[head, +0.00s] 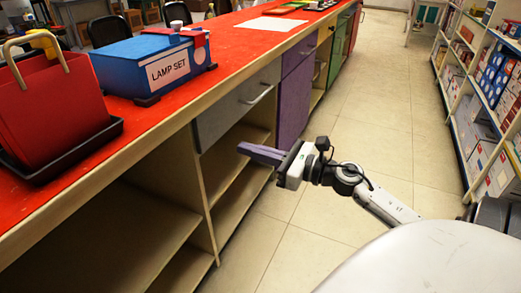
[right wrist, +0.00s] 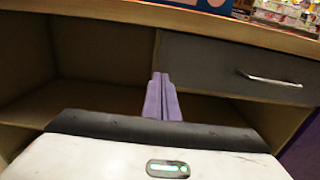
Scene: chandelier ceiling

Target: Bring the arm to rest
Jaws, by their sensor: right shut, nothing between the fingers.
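My right gripper (head: 243,150) reaches in from the right in the head view, below the red counter top and in front of the counter's open shelves. Its purple fingers are closed together and hold nothing. In the right wrist view the gripper (right wrist: 161,76) points at the counter front, with an open compartment behind it and a grey drawer to its right. My right arm (head: 385,205) is stretched out over the tiled floor. My left gripper does not show in either view.
The counter (head: 225,40) carries a blue lamp set box (head: 130,72) and a red bag (head: 55,105) in a black tray. A grey drawer (head: 235,105) and purple door (head: 295,98) front it. Shelves (head: 485,90) stand right. The tiled aisle (head: 385,90) between is clear.

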